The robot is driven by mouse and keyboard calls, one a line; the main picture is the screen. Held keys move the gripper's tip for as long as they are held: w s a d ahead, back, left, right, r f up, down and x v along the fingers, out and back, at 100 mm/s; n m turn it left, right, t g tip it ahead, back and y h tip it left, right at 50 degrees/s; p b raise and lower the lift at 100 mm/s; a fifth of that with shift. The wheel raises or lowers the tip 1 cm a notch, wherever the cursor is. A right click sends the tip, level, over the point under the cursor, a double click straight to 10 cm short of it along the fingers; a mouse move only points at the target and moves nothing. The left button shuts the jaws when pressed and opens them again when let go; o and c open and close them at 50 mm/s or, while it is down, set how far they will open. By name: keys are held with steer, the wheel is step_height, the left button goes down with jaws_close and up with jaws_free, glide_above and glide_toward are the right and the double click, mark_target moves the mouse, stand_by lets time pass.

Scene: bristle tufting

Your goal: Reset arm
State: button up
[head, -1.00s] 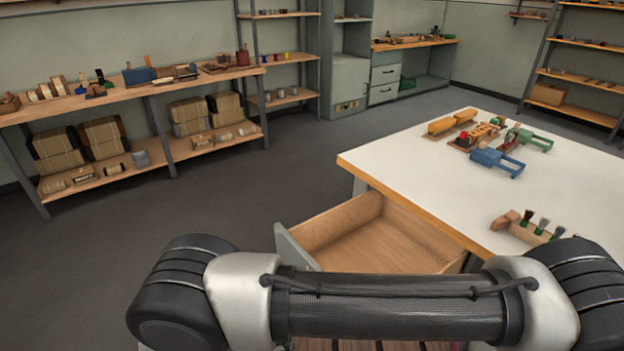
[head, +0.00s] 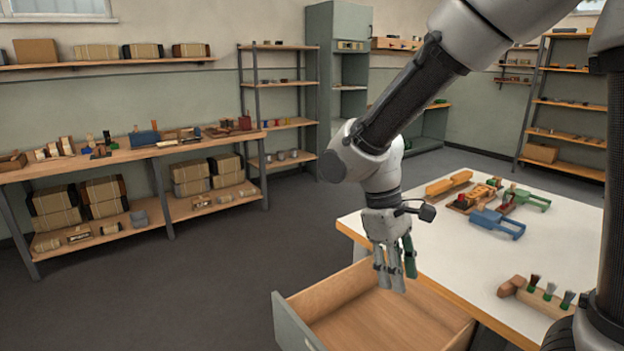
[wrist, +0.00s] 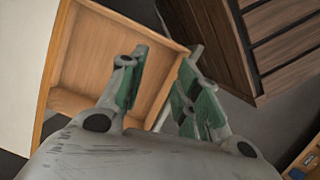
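My gripper (head: 394,282) points down above the open drawer, at the left edge of the white table (head: 440,232) in the head view. In the wrist view my gripper (wrist: 163,88) has its green-padded fingers apart, with nothing between them. The pulled-out wooden drawer (head: 345,325) looks empty where I can see into it. It also shows beyond the fingers in the wrist view (wrist: 95,60). My arm is raised and bent, and covers part of the shelves behind.
On the table stand a blue clamp-like tool (head: 497,222), a green one (head: 530,199), yellow-orange blocks (head: 448,184) and a wooden holder (head: 535,295) with several brushes. A long workbench (head: 120,155) lines the left wall. The grey floor (head: 200,270) between is clear.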

steer(key=s+d+r+m+t+y, duration=0.1)
steer(key=s+d+r+m+t, duration=0.2)
steer(key=d+r, duration=0.3)
steer(key=s+d+r+m+t+y, duration=0.1)
steer(key=s+d+r+m+t, duration=0.2)
steer(key=d, duration=1.1)
step_height(320, 180, up, 4)
steer(key=s+m, duration=0.2)
steer(key=m, duration=0.1)
steer(key=shift+s+r+y, duration=0.15)
steer(key=shift+r+y, duration=0.05)
steer(key=shift+y, duration=0.2)
